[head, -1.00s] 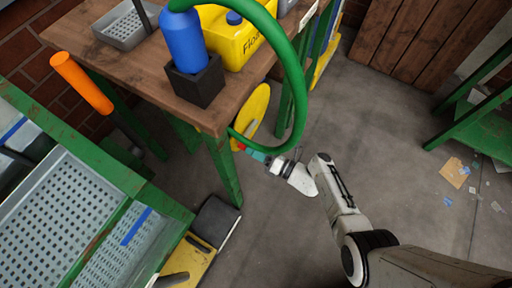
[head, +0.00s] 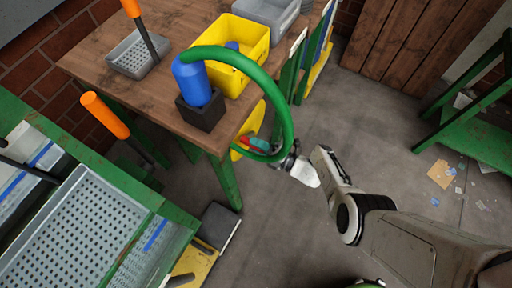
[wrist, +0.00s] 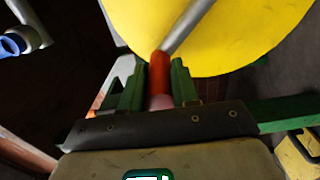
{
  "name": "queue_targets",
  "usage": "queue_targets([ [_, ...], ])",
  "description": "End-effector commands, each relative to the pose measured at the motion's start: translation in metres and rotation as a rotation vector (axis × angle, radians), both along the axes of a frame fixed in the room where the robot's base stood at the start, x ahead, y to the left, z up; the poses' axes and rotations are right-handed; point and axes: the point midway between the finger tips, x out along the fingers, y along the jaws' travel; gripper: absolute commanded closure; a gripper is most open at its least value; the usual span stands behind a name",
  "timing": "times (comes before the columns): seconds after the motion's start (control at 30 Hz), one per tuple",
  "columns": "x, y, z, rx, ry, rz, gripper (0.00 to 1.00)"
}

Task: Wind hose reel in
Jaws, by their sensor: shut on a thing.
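The hose reel shows as a yellow disc (head: 254,122) beneath the bench's right edge in the head view, partly hidden by the green hose. In the wrist view its yellow face (wrist: 235,38) fills the top, crossed by a grey crank rod (wrist: 190,22). A red handle (wrist: 159,72) sits at the rod's lower end. My gripper (wrist: 158,82) is shut on the red handle, with a green finger on each side. In the head view my gripper (head: 262,145) is at the reel's lower part, partly behind the hose. The green hose (head: 284,110) arches from the blue bottle down past my gripper.
The wooden bench (head: 150,95) carries a blue bottle (head: 192,82) in a black holder, a yellow bin (head: 238,62) and grey trays.

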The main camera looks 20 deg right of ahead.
Motion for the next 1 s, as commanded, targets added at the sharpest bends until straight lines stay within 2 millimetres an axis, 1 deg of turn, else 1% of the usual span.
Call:
queue_targets([
  [0.03, 0.0023, -0.0025, 0.0034, -0.003, -0.003, -0.003, 1.0],
  [0.17, 0.0042, -0.0048, 0.0052, -0.003, -0.005, -0.004, 1.0],
  [0.67, 0.0052, -0.0063, 0.0058, -0.005, -0.005, -0.005, 1.0],
  [0.7, 0.0054, -0.0063, 0.0058, -0.005, -0.006, -0.005, 0.67],
  [0.93, 0.0043, -0.0055, 0.0051, -0.003, -0.004, -0.004, 0.45],
  [1.0, 0.0042, -0.0052, 0.005, -0.003, -0.003, -0.003, 0.45],
])
